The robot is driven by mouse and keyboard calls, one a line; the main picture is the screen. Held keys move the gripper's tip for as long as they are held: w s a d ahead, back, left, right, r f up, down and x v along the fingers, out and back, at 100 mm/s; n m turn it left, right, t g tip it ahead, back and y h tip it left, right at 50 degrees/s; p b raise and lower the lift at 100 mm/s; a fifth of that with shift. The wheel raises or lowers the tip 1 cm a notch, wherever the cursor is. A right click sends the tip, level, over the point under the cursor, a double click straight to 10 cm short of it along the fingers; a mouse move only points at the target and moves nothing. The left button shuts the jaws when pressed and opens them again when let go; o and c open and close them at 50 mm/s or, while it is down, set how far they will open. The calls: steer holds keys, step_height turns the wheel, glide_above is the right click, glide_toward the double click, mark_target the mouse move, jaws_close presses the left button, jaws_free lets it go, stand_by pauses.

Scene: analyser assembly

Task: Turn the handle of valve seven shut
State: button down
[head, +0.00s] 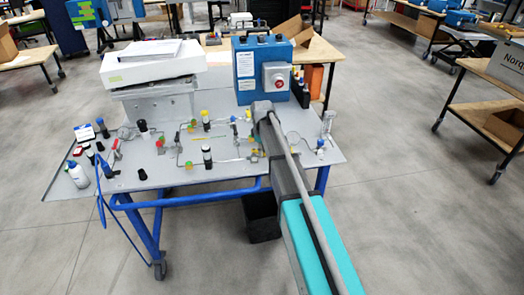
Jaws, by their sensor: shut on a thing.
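A valve panel (225,181) lies as a grey tabletop on a blue-framed cart in the head view. Small valves and fittings with coloured handles stand on it, among them a red handle (117,144), another red handle (160,141) and a yellow cap (205,113). No valve number is legible, so I cannot tell which is valve seven or how its handle is turned. My arm (287,165) reaches over the right part of the panel and covers some fittings there. My gripper's fingers do not show; the arm hides them and whatever they touch.
A blue box (262,63) with a red knob stands at the panel's back right. A white case (152,68) sits on a grey stand at back left. Bottles (78,176) and a blue hose (101,200) are at the left edge.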

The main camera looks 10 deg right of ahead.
steer(key=shift+s, duration=0.1)
steer(key=m, duration=0.1)
steer(key=a+m, duration=0.1)
steer(key=m, duration=0.1)
steer(key=s+m, duration=0.1)
steer(key=m, duration=0.1)
steer(key=shift+a, duration=0.25)
steer(key=m, duration=0.1)
steer(key=a+m, duration=0.1)
steer(key=m, duration=0.3)
steer(key=shift+s+a, duration=0.15)
steer(key=shift+a, duration=0.2)
steer(key=c, duration=0.6)
jaws_free()
steer(key=shift+d, duration=0.15)
